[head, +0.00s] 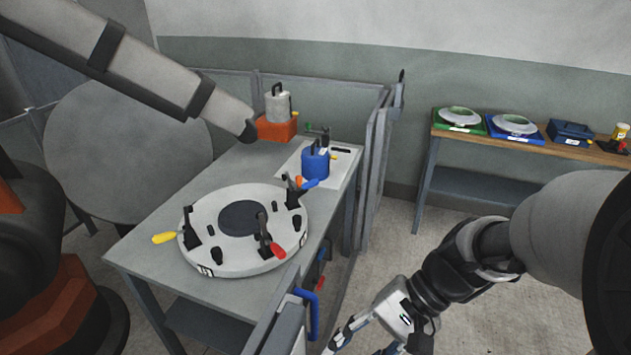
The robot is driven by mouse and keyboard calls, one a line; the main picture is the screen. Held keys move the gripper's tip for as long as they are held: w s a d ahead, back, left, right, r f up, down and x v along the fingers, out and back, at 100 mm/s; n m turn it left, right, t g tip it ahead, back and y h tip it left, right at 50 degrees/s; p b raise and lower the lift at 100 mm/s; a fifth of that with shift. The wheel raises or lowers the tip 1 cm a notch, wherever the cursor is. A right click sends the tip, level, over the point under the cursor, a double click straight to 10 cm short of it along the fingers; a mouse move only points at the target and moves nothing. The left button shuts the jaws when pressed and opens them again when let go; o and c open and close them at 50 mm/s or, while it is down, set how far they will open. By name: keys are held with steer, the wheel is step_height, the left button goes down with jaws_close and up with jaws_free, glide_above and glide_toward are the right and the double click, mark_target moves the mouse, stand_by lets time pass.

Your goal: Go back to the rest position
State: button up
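My gripper (364,342) is at the bottom edge of the head view, right of the grey table (150,250). It points down and to the left, over the floor. Its fingertips are cut off by the picture's edge, so I cannot tell whether it is open or shut. No held object shows in the visible part. My dark wrist and grey arm come in from the right. A round white fixture (225,262) with coloured-handled clamps lies on the grey table, apart from my gripper.
A blue container (315,162) and a grey canister (278,103) on an orange block (276,128) stand at the table's back. A blue handle (307,312) sits left of my gripper. A fence (375,150) stands behind. A wooden-topped bench (540,146) holds trays. Floor between is clear.

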steer(key=s+d+r+n+t+h, duration=0.5)
steer(key=d+r+n+t+h, duration=0.1)
steer(key=d+r+t+h, duration=0.1)
steer(key=shift+d+r+h, duration=0.4)
steer(key=shift+d+r, duration=0.3)
steer(key=shift+r, duration=0.05)
